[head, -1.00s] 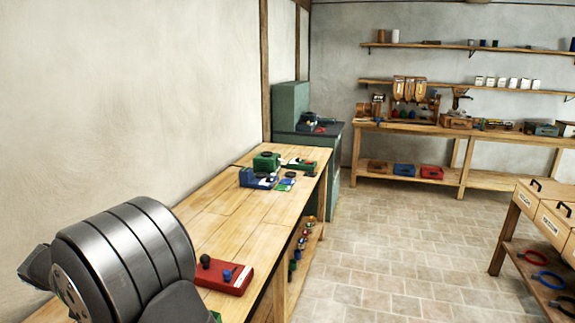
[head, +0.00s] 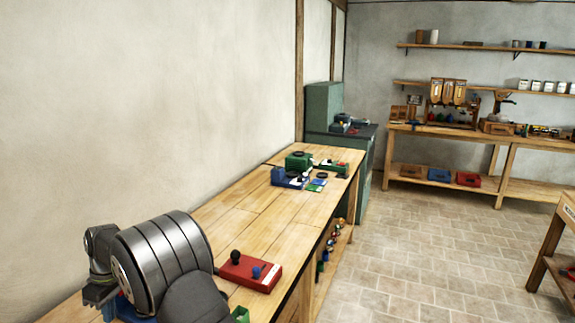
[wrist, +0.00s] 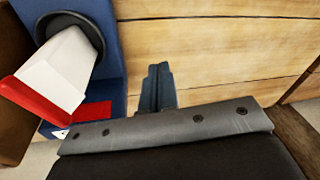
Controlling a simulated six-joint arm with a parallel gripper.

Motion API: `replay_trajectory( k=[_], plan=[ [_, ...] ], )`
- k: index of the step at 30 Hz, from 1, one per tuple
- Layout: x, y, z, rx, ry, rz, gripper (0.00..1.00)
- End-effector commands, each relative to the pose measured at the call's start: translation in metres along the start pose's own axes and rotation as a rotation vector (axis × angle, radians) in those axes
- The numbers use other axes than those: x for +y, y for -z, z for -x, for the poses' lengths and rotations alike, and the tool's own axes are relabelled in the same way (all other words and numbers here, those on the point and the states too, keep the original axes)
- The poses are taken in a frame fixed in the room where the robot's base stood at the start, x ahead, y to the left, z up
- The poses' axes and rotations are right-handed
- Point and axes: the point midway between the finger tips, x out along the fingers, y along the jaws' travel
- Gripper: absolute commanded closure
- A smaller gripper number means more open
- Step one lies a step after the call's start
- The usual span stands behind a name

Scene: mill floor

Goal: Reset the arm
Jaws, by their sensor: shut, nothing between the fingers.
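My gripper (wrist: 157,88) shows in the wrist view with its dark fingers together and nothing between them, above pale wooden planks (wrist: 215,45). My grey arm bulks at the lower left of the head view, and the fingertips cannot be made out there. In the wrist view a blue block (wrist: 110,75) with a round dark opening stands left of the fingers. A white piece (wrist: 65,75) with a red edge (wrist: 38,108) sits at that opening. The fingers appear apart from both.
The wooden bench (head: 235,218) runs along the left wall. Farther along stand a green device (head: 299,161) and a blue device (head: 287,179). Bare bench top lies between. Tiled floor (head: 430,240) is open at right.

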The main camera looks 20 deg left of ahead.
Motion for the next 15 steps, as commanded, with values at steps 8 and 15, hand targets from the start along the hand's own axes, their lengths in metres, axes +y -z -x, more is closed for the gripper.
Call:
replay_trajectory(
  k=[8, 15],
  plan=[
    [-0.009, -0.015, 0.034, 0.064, 0.053, -0.285, 1.0],
    [0.009, -0.041, 0.064, 0.094, 0.067, -0.54, 1.0]
  ],
)
